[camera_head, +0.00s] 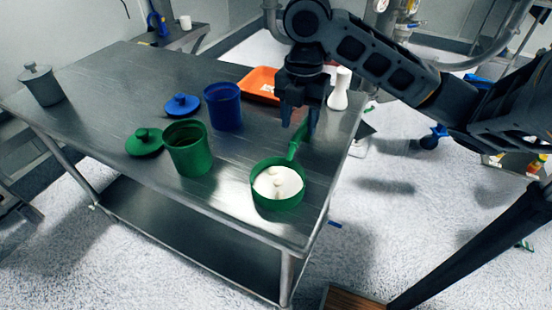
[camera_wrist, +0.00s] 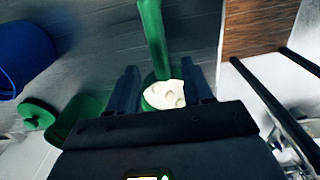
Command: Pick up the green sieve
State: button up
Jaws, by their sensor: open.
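The green sieve (camera_head: 277,202) stands at the near right corner of the steel table. White powder with small lumps lies in it, and its handle points back toward my gripper. My gripper (camera_head: 299,120) is above the handle, its fingers pointing down. In the wrist view my gripper (camera_wrist: 164,80) is open, and the green sieve's handle (camera_wrist: 153,38) shows in line with the gap between the fingers. The bowl shows partly behind my gripper body. I cannot tell whether the fingers touch the handle.
A green canister (camera_head: 189,150) with its lid (camera_head: 145,142) stands left of the sieve. A blue canister (camera_head: 224,108) and blue lid (camera_head: 182,105) are behind it. An orange tray (camera_head: 262,83) and white bottle (camera_head: 339,90) stand near my gripper. A grey pot (camera_head: 42,87) is far left.

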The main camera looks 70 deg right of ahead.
aim_at(289, 160)
jog(key=shift+f+p, duration=0.35)
jog(key=shift+f, duration=3.5)
grip_shut()
